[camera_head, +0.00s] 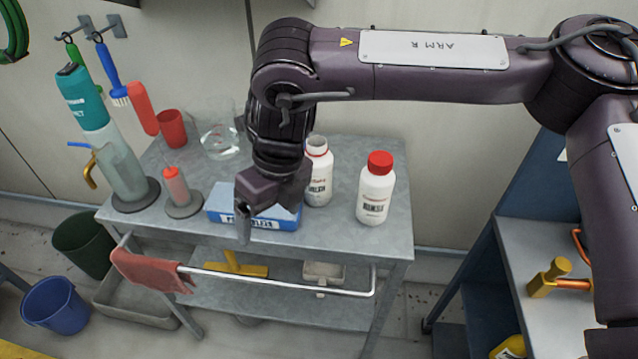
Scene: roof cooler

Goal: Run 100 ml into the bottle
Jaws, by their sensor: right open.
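My right gripper (244,225) points down in front of the blue box on the cart, open, with nothing seen between its fingers. A white bottle (319,180) with an uncapped neck stands just right of the gripper, partly behind my arm. Another white bottle (376,190) with a red cap stands further right. At the left, a clear cylinder (121,172) stands on a dark round base, with a brass tap (89,172) and a blue lever (79,145) at its side. A teal container (82,98) shows above it. My left gripper is out of view.
The grey cart (345,235) also carries a blue box (255,215), a red cup (172,128), a clear beaker (218,135) and a red-topped tube (177,187) on a round base. A front rail (290,287) holds a red cloth (150,270). A workbench (565,320) stands right.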

